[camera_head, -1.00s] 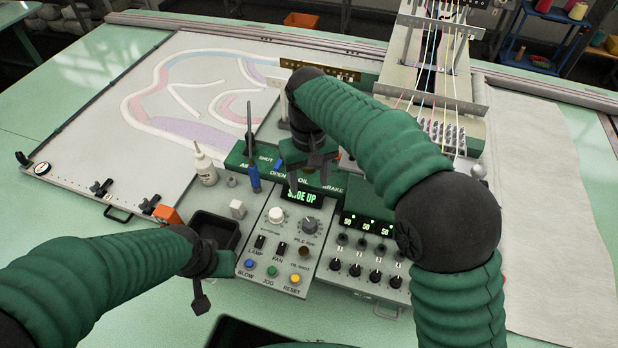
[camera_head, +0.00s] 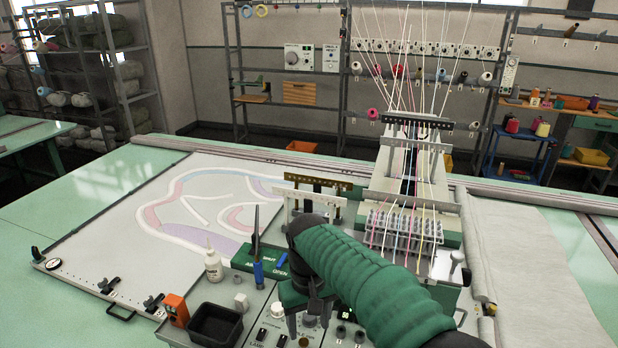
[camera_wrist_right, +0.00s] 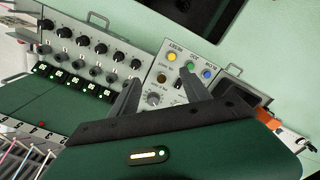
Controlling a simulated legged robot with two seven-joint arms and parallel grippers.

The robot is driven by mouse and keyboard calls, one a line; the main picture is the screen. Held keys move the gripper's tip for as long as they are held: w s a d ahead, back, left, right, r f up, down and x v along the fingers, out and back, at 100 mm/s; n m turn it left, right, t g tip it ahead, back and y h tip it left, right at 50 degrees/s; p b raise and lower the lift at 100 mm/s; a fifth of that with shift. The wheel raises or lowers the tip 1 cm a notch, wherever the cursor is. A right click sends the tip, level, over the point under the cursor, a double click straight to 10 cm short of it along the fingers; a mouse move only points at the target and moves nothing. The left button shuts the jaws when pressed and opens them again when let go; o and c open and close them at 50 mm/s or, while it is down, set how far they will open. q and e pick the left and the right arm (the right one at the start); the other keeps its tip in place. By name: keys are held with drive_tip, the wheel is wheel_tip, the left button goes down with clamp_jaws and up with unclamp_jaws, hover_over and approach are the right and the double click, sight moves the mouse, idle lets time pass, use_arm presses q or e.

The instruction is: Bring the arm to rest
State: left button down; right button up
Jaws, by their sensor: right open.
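My right arm (camera_head: 365,280) is green and ribbed. It reaches from the bottom right across the control panel in the head view. Its gripper (camera_head: 308,318) points down over the panel, open and with nothing seen between its fingers. In the right wrist view the two dark fingers (camera_wrist_right: 158,90) stand apart above the control panel (camera_wrist_right: 168,92), with knobs and coloured buttons beyond them. I cannot tell how high they are above it. My left gripper is in neither current view.
A black bin (camera_head: 215,325), a white bottle (camera_head: 213,265) and a blue-handled tool (camera_head: 258,268) are left of the gripper. The threaded tufting head (camera_head: 405,215) stands behind the arm. The patterned cloth (camera_head: 120,235) at left and the grey cloth (camera_head: 530,270) at right are clear.

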drive_tip(key=s+d+f+m+t+b, duration=0.2)
drive_tip(key=s+d+f+m+b, duration=0.2)
drive_tip(key=s+d+f, duration=1.3)
drive_tip(key=d+b, duration=0.3)
drive_tip(key=shift+f+t, duration=0.3)
drive_tip(key=shift+f, duration=0.05)
drive_tip(key=shift+a, duration=0.1)
drive_tip(key=shift+s, duration=0.1)
